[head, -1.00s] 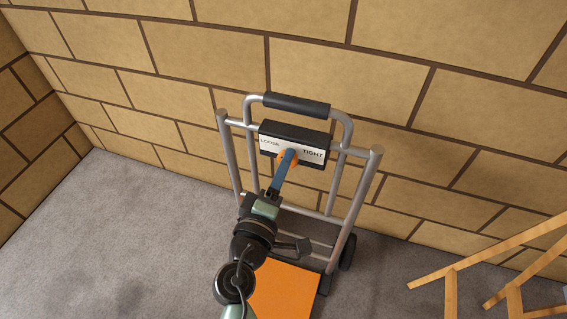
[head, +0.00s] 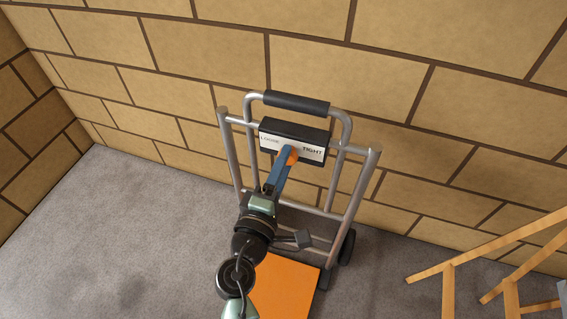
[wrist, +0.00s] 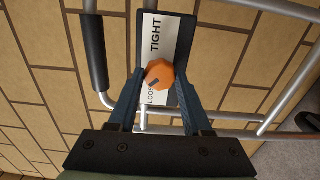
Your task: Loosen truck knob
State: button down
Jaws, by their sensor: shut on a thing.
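The hand truck (head: 231,150) stands against the wall with a dark box (head: 298,131) across its upper frame. The box has a white label reading LOOSE on the left and TIGHT on the right. An orange knob (wrist: 161,73) sits on the label; in the head view the knob (head: 293,157) is partly hidden by the fingers. A dark mark on the knob points towards the LOOSE end in the wrist view. My gripper (head: 285,157) is shut on the knob, and its blue fingers (wrist: 160,75) flank it in the wrist view.
The truck has a black handle grip (head: 296,103), an orange toe plate (head: 283,290) and a dark wheel (head: 346,247). Wooden furniture (head: 482,250) stands at the lower right. Grey floor is clear on the left, and a block wall is close behind.

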jog(key=shift+c, duration=1.6)
grip_release()
jog(key=shift+s, duration=0.1)
jog(key=v, duration=1.3)
